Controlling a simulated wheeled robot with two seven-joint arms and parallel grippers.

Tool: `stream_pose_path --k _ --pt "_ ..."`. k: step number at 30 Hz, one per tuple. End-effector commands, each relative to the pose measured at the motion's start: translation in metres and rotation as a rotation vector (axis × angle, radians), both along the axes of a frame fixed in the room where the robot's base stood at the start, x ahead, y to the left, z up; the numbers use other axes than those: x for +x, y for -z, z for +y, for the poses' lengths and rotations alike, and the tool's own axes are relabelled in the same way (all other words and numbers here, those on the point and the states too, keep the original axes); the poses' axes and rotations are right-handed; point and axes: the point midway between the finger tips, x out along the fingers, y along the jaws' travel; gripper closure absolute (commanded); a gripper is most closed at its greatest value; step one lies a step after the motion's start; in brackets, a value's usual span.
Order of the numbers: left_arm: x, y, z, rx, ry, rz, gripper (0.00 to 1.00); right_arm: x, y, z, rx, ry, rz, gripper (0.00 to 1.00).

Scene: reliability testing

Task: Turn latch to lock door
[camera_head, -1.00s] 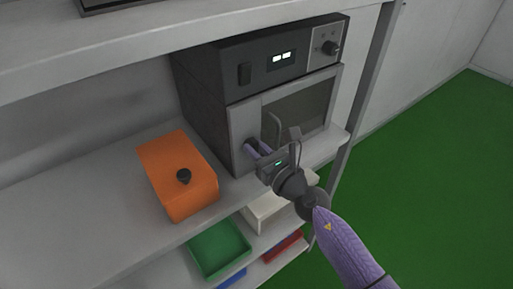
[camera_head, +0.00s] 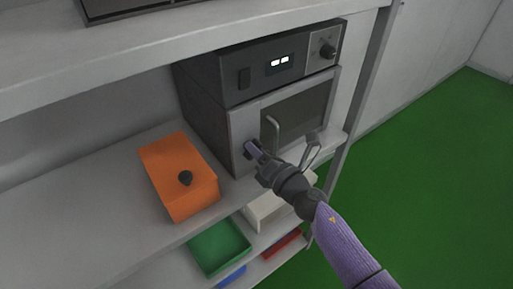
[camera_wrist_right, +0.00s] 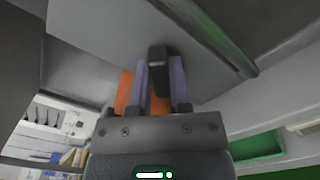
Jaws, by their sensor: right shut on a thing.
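The dark oven-like unit stands on the shelf, and its door (camera_head: 243,124) is closed, with a vertical handle (camera_head: 270,130) beside a dark window. A small black latch (camera_wrist_right: 157,57) sits on the lower left of the door. My right gripper (camera_head: 252,150) is at the latch, its purple fingers shut on it from both sides. In the right wrist view the gripper (camera_wrist_right: 160,85) has the latch between its fingertips. In the head view the fingers and wrist mostly hide the latch. My left gripper is not in view.
An orange box (camera_head: 172,165) with a black knob stands left of the unit. Below are a green bin (camera_head: 220,248), a white bin (camera_head: 264,212) and red and blue bins. A shelf board (camera_head: 150,50) runs above. Green floor at right is clear.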

Motion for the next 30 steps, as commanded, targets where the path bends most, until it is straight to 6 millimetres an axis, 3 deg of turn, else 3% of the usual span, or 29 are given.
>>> stream_pose_path --k 18,30 --pt "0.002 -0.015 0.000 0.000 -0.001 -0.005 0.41 0.001 0.001 -0.001 0.445 0.001 0.323 1.00" --pt "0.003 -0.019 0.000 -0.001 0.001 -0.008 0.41 0.001 0.003 -0.002 0.609 0.002 0.442 1.00"
